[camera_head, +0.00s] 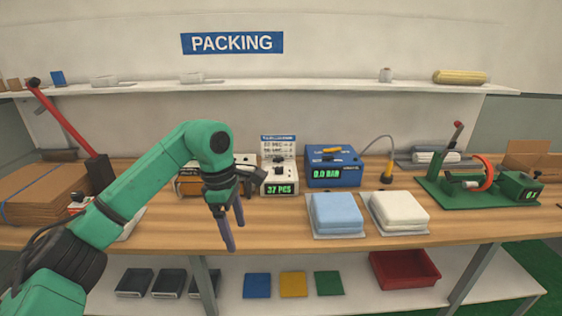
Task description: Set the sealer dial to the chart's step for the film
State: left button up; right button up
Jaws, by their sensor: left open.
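My left gripper (234,234) hangs open and empty over the front edge of the bench, fingers pointing down. A red-levered machine (97,172), possibly the sealer, stands at the left of the bench. An orange-and-dark device (188,183) is partly hidden behind my left arm. No right gripper shows.
A white counter (280,179) reads 37 PCS, beside a blue box (333,168) reading 0.0 BAR. Blue (336,210) and white (399,209) folded pads lie in front. A green winder (440,190) stands right. The wooden bench (275,231) is clear near its front.

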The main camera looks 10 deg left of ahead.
aim_at(279, 170)
jog(key=i, duration=1.75)
